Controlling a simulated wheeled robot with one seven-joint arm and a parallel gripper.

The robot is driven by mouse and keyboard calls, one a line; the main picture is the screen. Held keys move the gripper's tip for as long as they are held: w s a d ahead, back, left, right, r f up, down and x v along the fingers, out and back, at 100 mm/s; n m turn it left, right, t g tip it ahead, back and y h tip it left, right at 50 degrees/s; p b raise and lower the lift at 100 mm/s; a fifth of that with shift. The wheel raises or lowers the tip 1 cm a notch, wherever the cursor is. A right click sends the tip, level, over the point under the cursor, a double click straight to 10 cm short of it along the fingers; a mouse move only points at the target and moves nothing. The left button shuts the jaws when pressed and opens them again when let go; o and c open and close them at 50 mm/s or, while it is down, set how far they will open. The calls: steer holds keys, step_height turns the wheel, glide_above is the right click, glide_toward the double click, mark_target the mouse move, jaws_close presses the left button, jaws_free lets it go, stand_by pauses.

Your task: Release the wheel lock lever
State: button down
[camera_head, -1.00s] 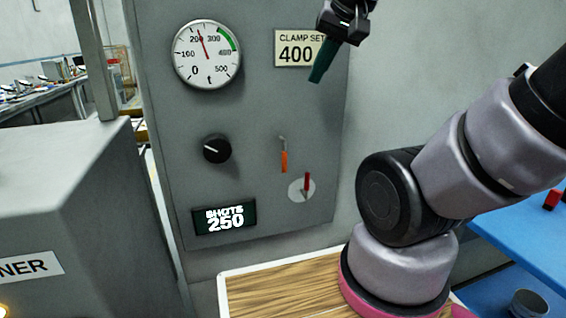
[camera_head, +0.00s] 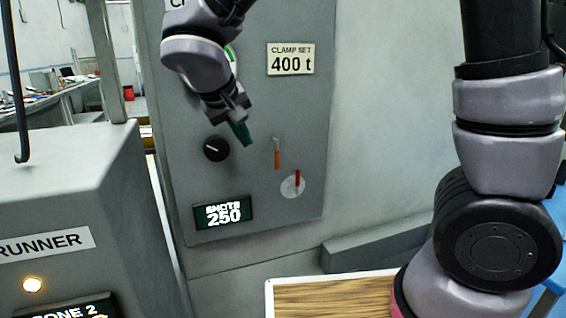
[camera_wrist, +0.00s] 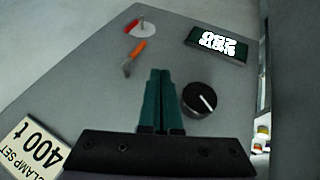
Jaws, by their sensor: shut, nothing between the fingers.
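A small lever with an orange handle (camera_head: 277,160) is on the grey panel, its thin metal stem pointing up; it also shows in the wrist view (camera_wrist: 138,49). Neither is labelled, so I cannot tell which is the wheel lock lever. My gripper (camera_head: 243,134) is shut and empty, its green fingers in front of the panel, left of the orange lever and above it. In the wrist view its fingertips (camera_wrist: 160,72) lie between orange lever and knob.
A black knob (camera_head: 215,148) is close to my fingers on the left. Below are a SHOTS 250 display (camera_head: 223,213) and a wooden board (camera_head: 335,296). A CLAMP SET 400 t label (camera_head: 290,58) is above. A grey RUNNER cabinet (camera_head: 60,190) stands at left.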

mark_target(277, 160)
steer(key=shift+s+a+f, duration=0.25)
steer(key=shift+s+a, duration=0.05)
steer(key=shift+a, duration=0.2)
steer(key=shift+w+d+f, duration=1)
steer(key=shift+w+f, duration=0.2)
steer(key=shift+f, duration=0.15)
steer(key=shift+w+d+f, duration=1.05)
steer(key=shift+w+f, duration=0.2)
steer(key=shift+f, duration=0.05)
steer(key=shift+w+d+f, duration=1)
steer(key=shift+w+f, duration=0.2)
steer(key=shift+f, duration=0.15)
